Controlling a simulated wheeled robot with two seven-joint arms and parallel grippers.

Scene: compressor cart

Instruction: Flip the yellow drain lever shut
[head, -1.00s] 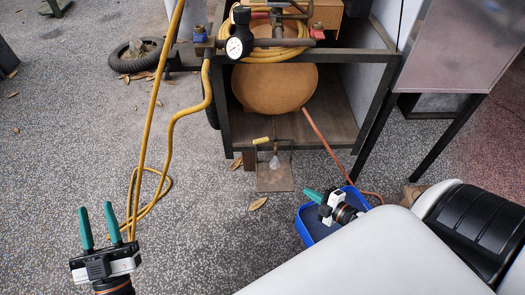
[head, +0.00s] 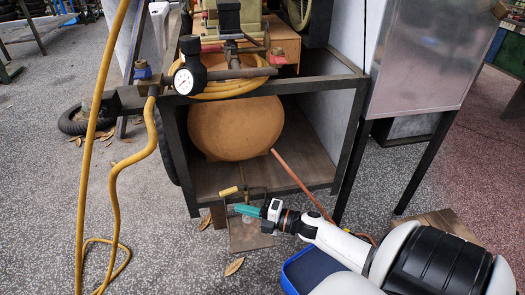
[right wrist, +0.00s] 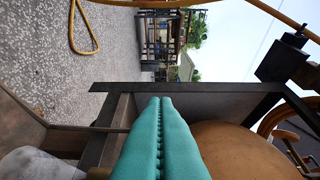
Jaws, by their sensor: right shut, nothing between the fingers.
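The yellow drain lever (head: 228,191) shows in the head view below the round orange tank (head: 236,130). It sticks out sideways to the left from a thin drain pipe (head: 243,184) at the frame's front edge. My right gripper (head: 238,208) is shut and empty, its teal fingers pointing left. In the head view it appears just below and right of the lever; whether they touch I cannot tell. The right wrist view shows the shut fingers (right wrist: 160,125) beside the tank (right wrist: 235,150); I cannot make out the lever there. My left gripper is out of view.
A dark steel frame (head: 342,135) surrounds the tank. A blue tray (head: 310,272) stands under my right arm. A tan plate (head: 250,236) lies below the drain. A yellow hose (head: 112,190) hangs at left. An orange hose (head: 303,185) runs from the tank towards the floor.

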